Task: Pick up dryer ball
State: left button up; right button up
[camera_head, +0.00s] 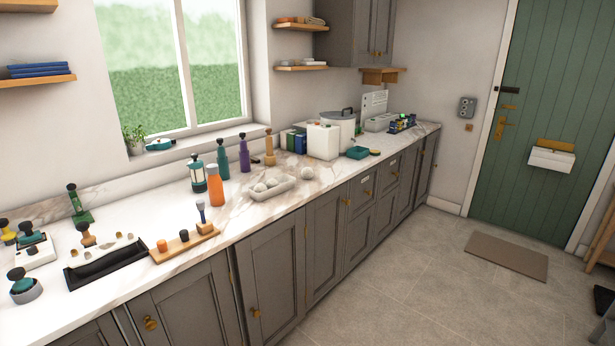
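Several pale round balls that look like dryer balls sit in a white tray (283,188) on the marble counter, near its front edge. One ball in the tray (260,187) shows clearly. A single similar ball (307,172) lies on the bare counter just right of the tray, apart from it. Neither of my grippers is in view.
An orange bottle (215,186) and a teal bottle (222,160) stand left of the tray, with a purple bottle (244,155) behind. A white canister (323,142) stands beyond the loose ball. The counter's front edge is close. The floor (400,270) ahead is clear.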

aim_at(306, 172)
jog(key=z, duration=0.6)
jog(key=i, duration=0.75)
jog(key=z, duration=0.8)
jog(key=i, duration=0.85)
jog(key=u, duration=0.05)
